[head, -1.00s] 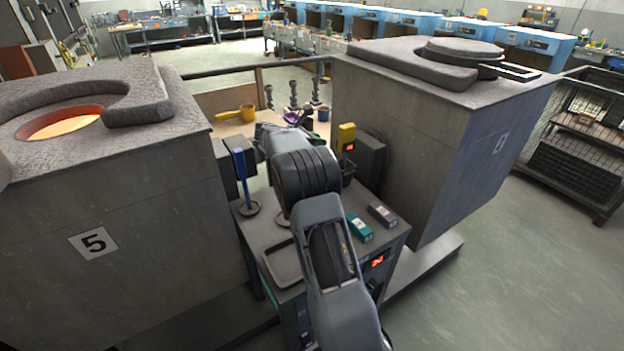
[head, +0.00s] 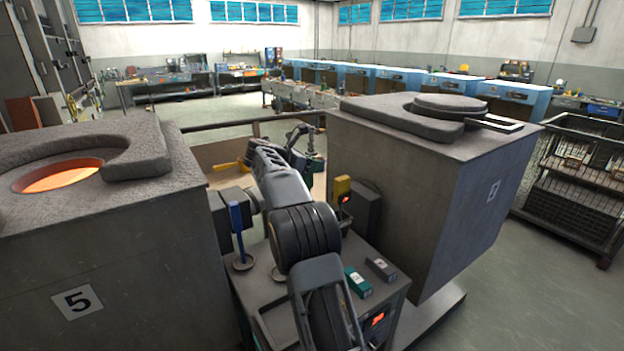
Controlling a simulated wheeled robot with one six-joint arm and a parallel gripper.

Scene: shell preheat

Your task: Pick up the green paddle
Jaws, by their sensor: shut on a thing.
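My arm reaches away from me over the small bench between the two big grey blocks. My gripper (head: 301,134) is at its far end, raised above the bench and seen small from behind. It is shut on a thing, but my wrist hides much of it. No green paddle can be clearly made out elsewhere. A blue-handled paddle (head: 237,226) stands upright on a round base at the bench's left. A yellow-topped piece (head: 342,188) stands at its right.
A furnace block marked 5 (head: 110,250) with a glowing opening (head: 58,176) stands left. Another block (head: 410,190) stands right. A teal box (head: 357,281) and a grey box (head: 381,268) lie on the bench front. A yellow ladle (head: 230,167) lies behind.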

